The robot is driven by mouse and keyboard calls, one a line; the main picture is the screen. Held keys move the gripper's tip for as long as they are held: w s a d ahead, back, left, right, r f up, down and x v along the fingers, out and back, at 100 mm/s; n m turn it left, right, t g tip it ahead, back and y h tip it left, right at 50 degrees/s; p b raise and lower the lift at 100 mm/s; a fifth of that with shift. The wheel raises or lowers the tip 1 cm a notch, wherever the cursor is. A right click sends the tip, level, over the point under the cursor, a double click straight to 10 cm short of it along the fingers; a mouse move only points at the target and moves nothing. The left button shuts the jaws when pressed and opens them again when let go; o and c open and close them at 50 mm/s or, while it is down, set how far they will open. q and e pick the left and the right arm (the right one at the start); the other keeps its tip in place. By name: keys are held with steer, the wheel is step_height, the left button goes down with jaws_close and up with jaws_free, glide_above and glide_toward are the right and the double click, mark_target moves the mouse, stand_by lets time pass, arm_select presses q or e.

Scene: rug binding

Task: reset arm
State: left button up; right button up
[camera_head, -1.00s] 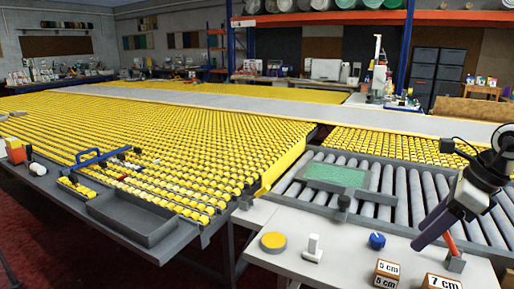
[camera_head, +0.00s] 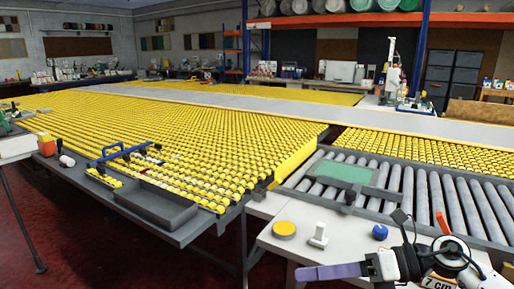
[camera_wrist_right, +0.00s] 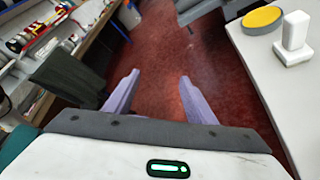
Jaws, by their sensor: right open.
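My right gripper (camera_head: 328,271) reaches in from the lower right in the head view, over the front of the white table, with its purple fingers pointing left. In the right wrist view its two purple fingers (camera_wrist_right: 155,95) stand wide apart with nothing between them, only red floor beyond. My left gripper does not show.
The white table (camera_head: 345,240) bears a yellow round button (camera_head: 284,229), a white block-shaped switch (camera_head: 318,236), a blue knob (camera_head: 380,232) and a "7 cm" block (camera_head: 440,282), partly hidden by my arm. A roller conveyor (camera_head: 420,192) and yellow roller table (camera_head: 210,135) lie behind.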

steer(key=s+a+m+t+y, duration=0.1)
steer(key=a+m+t+y, duration=0.35)
steer(key=m, duration=0.25)
steer(key=s+d+f+m+t+h+p, duration=0.1)
steer(key=s+d+f+m+t+h, duration=0.2)
steer(key=f+m+h, duration=0.75)
steer(key=s+d+f+m+t+h+p, duration=0.1)
steer(key=s+d+f+m+t+h, duration=0.4)
steer(key=m, duration=1.1)
steer(key=s+f+m+g, duration=0.6)
steer(key=s+f+g, duration=0.1)
steer(key=s+f, duration=0.6)
steer(key=shift+s+d+f, duration=0.15)
steer(key=shift+f, duration=0.05)
